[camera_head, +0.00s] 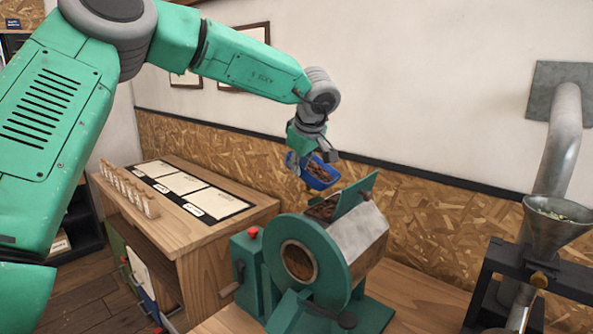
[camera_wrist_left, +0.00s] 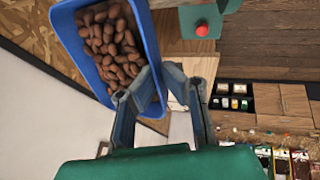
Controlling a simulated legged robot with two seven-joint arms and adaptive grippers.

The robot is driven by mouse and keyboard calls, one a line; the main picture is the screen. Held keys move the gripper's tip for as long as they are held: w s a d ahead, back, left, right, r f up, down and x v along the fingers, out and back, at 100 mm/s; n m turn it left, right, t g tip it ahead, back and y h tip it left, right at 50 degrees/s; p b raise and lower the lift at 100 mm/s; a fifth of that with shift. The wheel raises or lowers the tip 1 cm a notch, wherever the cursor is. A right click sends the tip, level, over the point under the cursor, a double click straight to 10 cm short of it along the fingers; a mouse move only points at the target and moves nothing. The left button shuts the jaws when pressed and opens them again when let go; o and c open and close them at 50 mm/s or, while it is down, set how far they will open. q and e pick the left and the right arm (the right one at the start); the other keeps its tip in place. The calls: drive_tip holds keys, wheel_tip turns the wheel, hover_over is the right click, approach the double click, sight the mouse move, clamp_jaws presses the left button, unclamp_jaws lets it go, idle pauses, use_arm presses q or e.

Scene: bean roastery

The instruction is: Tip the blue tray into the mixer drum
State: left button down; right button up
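The blue tray (camera_head: 320,180) hangs in the air just behind and above the mixer drum. It holds brown beans (camera_head: 318,171). My left gripper (camera_head: 318,158) is shut on one rim of the tray; in the left wrist view the fingers (camera_wrist_left: 160,76) pinch the tray wall (camera_wrist_left: 147,42), with the beans (camera_wrist_left: 110,45) inside. The mixer drum (camera_head: 358,238) is grey metal with a teal front ring and a raised teal flap (camera_head: 357,193). Its top opening (camera_head: 323,208) shows brown material inside. My right gripper is not in view.
A wooden cabinet (camera_head: 240,225) with white cards and a row of small wooden blocks stands left of the mixer. A red button (camera_head: 253,232) sits on the mixer's side box. A metal funnel (camera_head: 553,228) on a black frame stands at the right. A wall is close behind.

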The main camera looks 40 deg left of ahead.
use_arm(q)
drive_tip(key=shift+w+d+r+y, duration=0.1)
drive_tip(key=shift+d+y, duration=0.2)
drive_tip(key=shift+y, duration=0.2)
drive_tip(key=shift+w+d+r+y, duration=0.1)
drive_tip(key=shift+d+y, duration=0.2)
drive_tip(key=shift+y, duration=0.2)
drive_tip(key=y, duration=0.1)
drive_tip(key=d+y, duration=0.1)
drive_tip(key=y, duration=0.1)
drive_tip(key=d+r+m+y, duration=0.1)
drive_tip(key=y, duration=0.1)
drive_tip(key=shift+r, duration=0.1)
drive_tip(key=d+y, duration=0.1)
drive_tip(key=d+m+y, duration=0.1)
drive_tip(key=y, duration=0.1)
drive_tip(key=shift+d+r+t, duration=0.1)
drive_tip(key=shift+r+t, duration=0.2)
drive_tip(key=shift+r, duration=0.05)
drive_tip(key=shift+d+r+m+t+y+b, duration=0.1)
drive_tip(key=shift+d+m+t+y+b, duration=0.15)
drive_tip(key=shift+d+y, duration=0.5)
drive_tip(key=shift+d+r+m+t+y+b, duration=0.15)
drive_tip(key=shift+d+y+b, duration=0.25)
drive_tip(key=shift+y, duration=0.65)
drive_tip(key=shift+f, duration=0.1)
